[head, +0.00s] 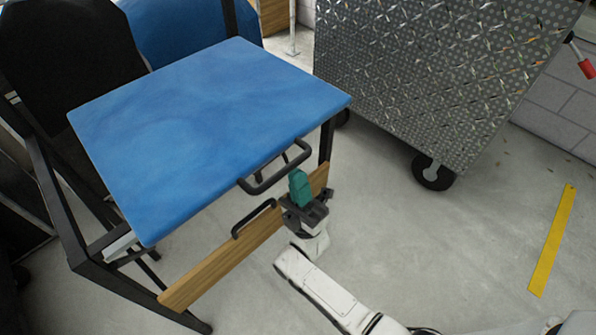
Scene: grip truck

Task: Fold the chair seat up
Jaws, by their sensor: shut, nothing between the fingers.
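The chair seat (205,125) is a flat blue panel, lying roughly level on a black metal frame (78,235). A dark handle (272,172) sticks out from the seat's front edge. My gripper (299,183), with teal fingers, is shut and empty. The chair's blue and black backrest parts (190,28) stand behind the seat.
A wooden board (225,262) with a second dark handle (253,218) spans below the seat front. A metal tread-plate cart (430,75) on casters stands at the right. The grey floor at the lower right is clear, with a yellow strip (553,240).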

